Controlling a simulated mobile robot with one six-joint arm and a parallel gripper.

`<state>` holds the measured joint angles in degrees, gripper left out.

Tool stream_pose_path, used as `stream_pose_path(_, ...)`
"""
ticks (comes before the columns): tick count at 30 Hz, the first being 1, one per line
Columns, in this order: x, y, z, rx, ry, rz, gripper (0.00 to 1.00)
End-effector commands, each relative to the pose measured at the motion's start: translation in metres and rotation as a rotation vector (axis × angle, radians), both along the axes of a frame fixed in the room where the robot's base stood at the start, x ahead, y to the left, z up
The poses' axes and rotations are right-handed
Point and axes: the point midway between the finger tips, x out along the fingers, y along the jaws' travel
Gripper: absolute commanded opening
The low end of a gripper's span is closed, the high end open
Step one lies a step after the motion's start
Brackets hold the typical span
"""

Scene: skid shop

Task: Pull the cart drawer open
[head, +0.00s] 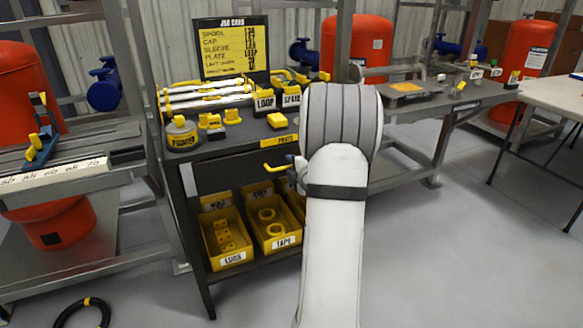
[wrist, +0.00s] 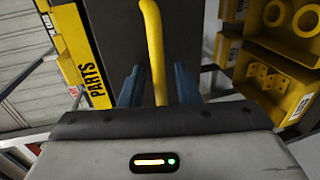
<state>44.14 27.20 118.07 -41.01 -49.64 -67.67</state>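The cart (head: 230,143) stands left of centre in the head view, with a yellow PARTS label (head: 286,140) on its top front edge. The label also shows at the left of the wrist view (wrist: 92,80). The drawer's yellow bar handle (head: 275,169) sticks out below that edge. In the wrist view the handle (wrist: 154,45) runs down between the two blue fingers of my gripper (wrist: 158,86). Gaps show on both sides of it, so the gripper looks open around the handle. My arm hides much of the drawer front in the head view.
Yellow bins marked LUGS (head: 229,244) and TAPE (head: 275,232) sit on the cart's lower shelf. A job board (head: 231,47) and several parts stand on top. A metal bench (head: 440,97) is behind to the right. The right floor (head: 465,240) is clear.

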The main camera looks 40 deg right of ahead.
Motion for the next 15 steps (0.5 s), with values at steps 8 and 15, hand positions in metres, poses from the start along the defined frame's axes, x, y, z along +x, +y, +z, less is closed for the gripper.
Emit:
stream_pose_path(8,-0.0005,-0.0003,0.0002,0.0,0.0,-0.001,0.14)
stream_pose_path(15,-0.0008,-0.0005,0.0002,0.0,0.0,-0.001,0.0)
